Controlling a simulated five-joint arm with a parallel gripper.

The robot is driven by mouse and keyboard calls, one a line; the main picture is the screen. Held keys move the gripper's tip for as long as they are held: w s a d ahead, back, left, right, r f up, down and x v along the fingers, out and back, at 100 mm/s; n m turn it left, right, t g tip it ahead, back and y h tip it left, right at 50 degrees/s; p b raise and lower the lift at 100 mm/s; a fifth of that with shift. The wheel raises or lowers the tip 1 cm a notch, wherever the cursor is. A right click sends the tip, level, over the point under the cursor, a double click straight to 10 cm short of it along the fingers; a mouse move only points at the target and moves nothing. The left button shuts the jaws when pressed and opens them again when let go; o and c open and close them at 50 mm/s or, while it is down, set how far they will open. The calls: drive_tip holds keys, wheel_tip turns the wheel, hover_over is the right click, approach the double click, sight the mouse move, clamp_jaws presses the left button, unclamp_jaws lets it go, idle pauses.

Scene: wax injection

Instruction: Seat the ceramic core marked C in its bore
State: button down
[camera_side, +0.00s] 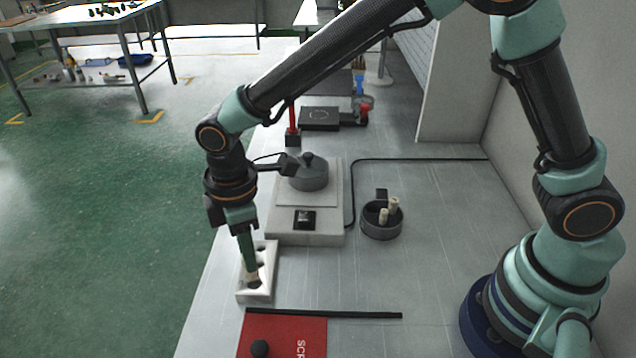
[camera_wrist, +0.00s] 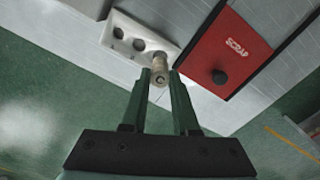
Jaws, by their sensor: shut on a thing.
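A pale ceramic core (camera_wrist: 158,78) with a letter C on its end is between the fingertips of my gripper (camera_wrist: 166,84) in the wrist view. My gripper is shut on it. In the side view my gripper (camera_side: 250,268) points down at the near end of a white block (camera_side: 260,298) with a row of bores. The block also shows in the wrist view (camera_wrist: 127,46); two bores look open and dark, and the end one is partly covered by the core. I cannot tell whether the core's lower end is above the bore or inside it.
A dark round bowl (camera_side: 381,232) with two pale cores stands to the right. A grey machine base (camera_side: 300,234) with a dark lidded pot (camera_side: 309,176) is behind the block. A red SCRAP lid (camera_side: 285,338) with a black knob and a black bar (camera_side: 350,315) lie in front.

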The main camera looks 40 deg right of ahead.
drive_tip(key=shift+f, duration=1.95)
drive_tip(key=shift+f, duration=0.1)
drive_tip(key=c, duration=0.7)
unclamp_jaws()
